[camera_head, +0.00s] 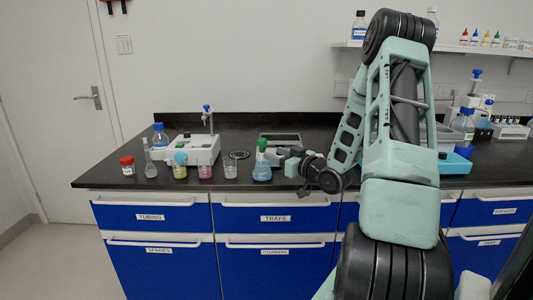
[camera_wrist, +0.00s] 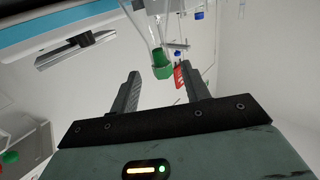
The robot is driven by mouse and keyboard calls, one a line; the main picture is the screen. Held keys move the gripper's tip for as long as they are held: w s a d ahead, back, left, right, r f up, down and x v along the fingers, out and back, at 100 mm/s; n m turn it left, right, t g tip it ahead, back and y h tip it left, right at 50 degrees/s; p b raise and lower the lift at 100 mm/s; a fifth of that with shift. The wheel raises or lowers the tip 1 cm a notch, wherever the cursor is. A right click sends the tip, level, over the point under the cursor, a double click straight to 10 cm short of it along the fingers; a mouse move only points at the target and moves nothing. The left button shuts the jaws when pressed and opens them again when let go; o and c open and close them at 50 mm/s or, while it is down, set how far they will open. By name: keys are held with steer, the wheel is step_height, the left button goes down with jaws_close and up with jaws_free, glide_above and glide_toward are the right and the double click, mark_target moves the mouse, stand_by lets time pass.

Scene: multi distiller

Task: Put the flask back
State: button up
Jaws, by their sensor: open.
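A conical flask (camera_head: 262,173) with blue liquid and a green stopper (camera_head: 261,146) stands upright near the front edge of the dark bench. My gripper (camera_head: 284,163) is low over the bench, just right of the flask. In the wrist view my gripper (camera_wrist: 162,80) is open, with one finger on each side of the stopper and a visible gap to both.
Left of the flask stand an empty beaker (camera_head: 230,171), a pink-liquid beaker (camera_head: 205,171), a yellow-liquid vessel (camera_head: 180,171), a narrow-necked flask (camera_head: 150,168) and a red-capped jar (camera_head: 127,168). A white stand device (camera_head: 203,150) is behind them. A grey tray-like box (camera_head: 280,139) is behind the flask.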

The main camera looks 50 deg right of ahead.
steer(key=s, duration=0.5)
steer(key=w+a+f+n+g+y, duration=0.2)
steer(key=w+a+n+g, duration=0.15)
steer(key=w+a, duration=0.65)
steer(key=s+a+f+n+g+y, duration=0.1)
steer(key=s+a+g, duration=0.25)
steer(key=a, duration=0.85)
steer(key=s+a+f+n+g, duration=0.15)
steer(key=a+g, duration=0.25)
steer(key=a, duration=0.9)
steer(key=s+a+r+n+g, duration=0.1)
steer(key=s+a, duration=0.3)
steer(key=s, duration=0.4)
steer(key=s+a+r+g, duration=0.1)
steer(key=s+a+g, duration=0.2)
steer(key=s+a, duration=0.2)
steer(key=s+a+r+n+g, duration=0.1)
steer(key=s+a+g, duration=0.2)
steer(key=s, duration=0.7)
steer(key=shift+s+a+n+h, duration=0.3)
steer(key=shift+a+h, duration=0.1)
steer(key=shift+a, duration=0.25)
step_height(320, 180, up, 8)
steer(key=p, duration=0.8)
steer(key=shift+r, duration=0.15)
